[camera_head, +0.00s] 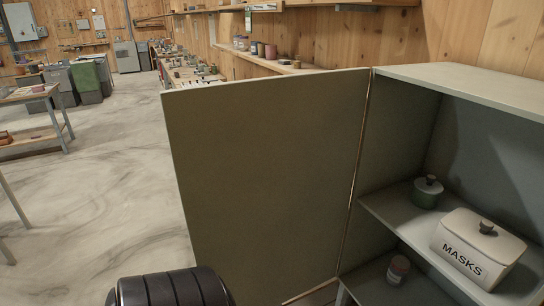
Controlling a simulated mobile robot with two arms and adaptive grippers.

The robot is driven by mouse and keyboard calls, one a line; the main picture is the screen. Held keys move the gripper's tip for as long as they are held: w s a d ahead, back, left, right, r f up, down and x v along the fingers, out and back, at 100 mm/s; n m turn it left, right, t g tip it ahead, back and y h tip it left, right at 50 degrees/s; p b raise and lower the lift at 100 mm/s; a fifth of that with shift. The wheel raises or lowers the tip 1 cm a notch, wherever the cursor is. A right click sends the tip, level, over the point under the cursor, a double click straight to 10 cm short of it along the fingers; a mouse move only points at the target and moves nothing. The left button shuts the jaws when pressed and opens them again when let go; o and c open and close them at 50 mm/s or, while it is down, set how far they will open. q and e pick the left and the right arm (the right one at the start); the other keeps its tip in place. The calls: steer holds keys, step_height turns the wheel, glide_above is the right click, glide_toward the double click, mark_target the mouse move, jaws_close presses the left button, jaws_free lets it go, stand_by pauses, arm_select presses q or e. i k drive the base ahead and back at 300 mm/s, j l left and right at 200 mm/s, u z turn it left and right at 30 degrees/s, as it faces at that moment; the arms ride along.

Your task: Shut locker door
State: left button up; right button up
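The locker (455,82) stands on the right side of the view, grey-green and open at the front. Its door (265,170) is hinged at the locker's left edge and swung wide open to the left, its inner face toward me. A black ribbed rounded part (170,289) at the bottom edge, left of centre, looks like part of my own arm; it is in front of the door's lower left corner. Whether it touches the door I cannot tell. No gripper fingers show.
Inside the locker are a white "MASKS" box (478,246), a green lidded pot (427,192) and a small jar (398,269) on a lower level. Open concrete floor (110,190) lies left of the door. Workbenches (40,97) stand farther left.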

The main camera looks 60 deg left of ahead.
mark_target(264, 168)
steer(key=j, duration=0.45)
steer(key=k+j+z, duration=0.15)
steer(key=j, duration=0.75)
steer(key=k+j+z, duration=0.15)
steer(key=j, duration=0.3)
steer(key=k+j, duration=0.1)
steer(key=j, duration=0.35)
steer(key=k+j+z, duration=0.15)
steer(key=j, duration=0.7)
steer(key=k+j+z, duration=0.15)
steer(key=j, duration=0.25)
